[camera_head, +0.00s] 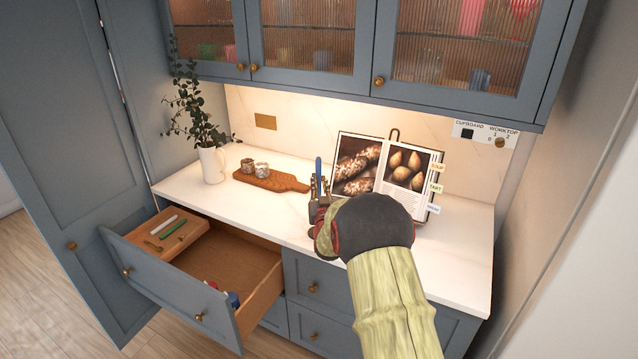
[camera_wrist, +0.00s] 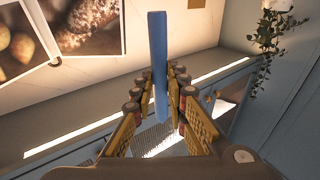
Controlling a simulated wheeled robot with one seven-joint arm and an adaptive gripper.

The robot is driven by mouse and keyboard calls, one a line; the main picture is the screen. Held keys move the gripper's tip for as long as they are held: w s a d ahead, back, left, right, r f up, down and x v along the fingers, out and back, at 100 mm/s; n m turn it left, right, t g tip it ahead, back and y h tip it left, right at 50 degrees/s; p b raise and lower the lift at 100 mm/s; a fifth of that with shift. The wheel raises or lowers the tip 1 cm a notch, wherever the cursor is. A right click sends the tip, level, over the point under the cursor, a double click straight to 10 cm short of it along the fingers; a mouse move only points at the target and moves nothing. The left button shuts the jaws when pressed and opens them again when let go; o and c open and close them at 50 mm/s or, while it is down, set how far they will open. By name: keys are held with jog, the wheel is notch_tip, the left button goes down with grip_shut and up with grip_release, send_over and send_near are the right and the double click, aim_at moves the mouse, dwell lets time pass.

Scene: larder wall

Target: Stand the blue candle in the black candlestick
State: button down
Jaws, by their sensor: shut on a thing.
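The blue candle (camera_head: 318,172) stands upright above the worktop, left of the open book. My gripper (camera_head: 319,198) is shut on it. In the wrist view the candle (camera_wrist: 159,55) rises between the two fingers of my gripper (camera_wrist: 161,90), with much of its length clear above them. I cannot make out the black candlestick in either view; my gripper and arm hide part of the worktop.
A cookbook (camera_head: 407,165) stands open behind my gripper. A wooden board (camera_head: 285,182) with two small pots (camera_head: 254,166) and a white jug of leaves (camera_head: 212,164) stand left. The drawer (camera_head: 260,270) is open, with white and green sticks inside. Cabinets hang above.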

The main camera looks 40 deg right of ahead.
jog(key=shift+b, duration=0.5)
jog(key=shift+f+b, duration=0.55)
jog(key=shift+f, duration=0.1)
jog(key=shift+f+b, duration=2.05)
jog(key=shift+f, duration=0.2)
jog(key=shift+b, duration=1.2)
jog(key=shift+f+b, duration=1.95)
jog(key=shift+f, duration=0.05)
jog(key=c, duration=1.7)
grip_release()
jog(key=shift+r, duration=0.1)
jog(key=shift+s, duration=0.1)
jog(key=v, duration=1.2)
jog(key=shift+a, duration=0.1)
